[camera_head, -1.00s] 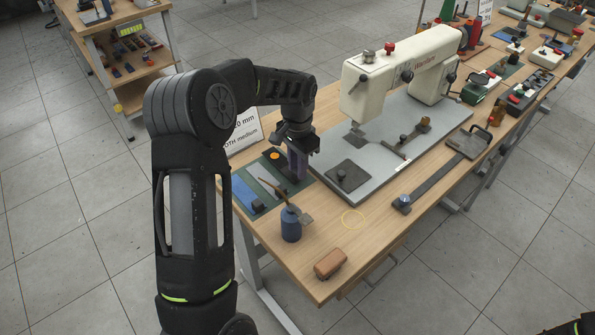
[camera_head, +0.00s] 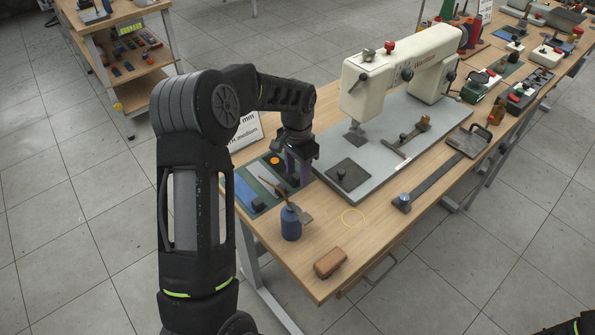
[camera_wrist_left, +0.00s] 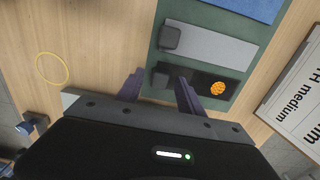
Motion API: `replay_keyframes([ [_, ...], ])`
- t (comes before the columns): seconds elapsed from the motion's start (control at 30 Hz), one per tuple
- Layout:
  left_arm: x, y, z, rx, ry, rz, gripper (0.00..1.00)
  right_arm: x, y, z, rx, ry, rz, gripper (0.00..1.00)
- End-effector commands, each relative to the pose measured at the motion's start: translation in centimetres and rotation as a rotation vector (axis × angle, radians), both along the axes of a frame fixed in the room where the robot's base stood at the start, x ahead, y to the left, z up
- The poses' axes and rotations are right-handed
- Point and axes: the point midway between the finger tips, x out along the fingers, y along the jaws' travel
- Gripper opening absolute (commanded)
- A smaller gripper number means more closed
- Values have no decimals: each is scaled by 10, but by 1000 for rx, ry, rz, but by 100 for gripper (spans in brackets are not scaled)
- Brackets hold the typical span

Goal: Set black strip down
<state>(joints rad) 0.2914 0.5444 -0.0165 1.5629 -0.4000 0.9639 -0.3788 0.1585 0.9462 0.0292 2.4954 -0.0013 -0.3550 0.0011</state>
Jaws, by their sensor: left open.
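The black strip (camera_wrist_left: 208,84) with an orange round spot (camera_wrist_left: 217,89) lies on the green mat (camera_wrist_left: 153,62); its dark end block (camera_wrist_left: 160,79) shows between my fingers in the left wrist view. My left gripper (camera_wrist_left: 158,85) is open, its two purple-grey fingers apart on either side of that block. Whether a finger touches the strip, I cannot tell. In the head view my left gripper (camera_head: 297,180) is low over the mat's right end, and the orange spot (camera_head: 274,160) shows left of it. My right gripper is out of view.
A grey strip (camera_wrist_left: 210,45) and a blue strip (camera_wrist_left: 250,8) lie beside it on the mat. A blue bottle with a brush (camera_head: 290,225), a brown block (camera_head: 330,263) and a yellow ring (camera_head: 352,218) are nearby. A cream press (camera_head: 380,85) stands behind on a grey plate.

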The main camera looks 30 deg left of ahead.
Motion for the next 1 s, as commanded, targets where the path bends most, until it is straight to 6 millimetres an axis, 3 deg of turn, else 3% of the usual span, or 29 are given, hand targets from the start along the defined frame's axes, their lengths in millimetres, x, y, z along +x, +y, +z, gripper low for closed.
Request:
replay_keyframes([
  [0.27,1,0,10,0,-2,0,45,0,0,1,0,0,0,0],
  [0.8,1,0,109,0,-3,0,45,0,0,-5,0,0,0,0],
  [1.0,0,0,123,0,-1,-1,45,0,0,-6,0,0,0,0],
])
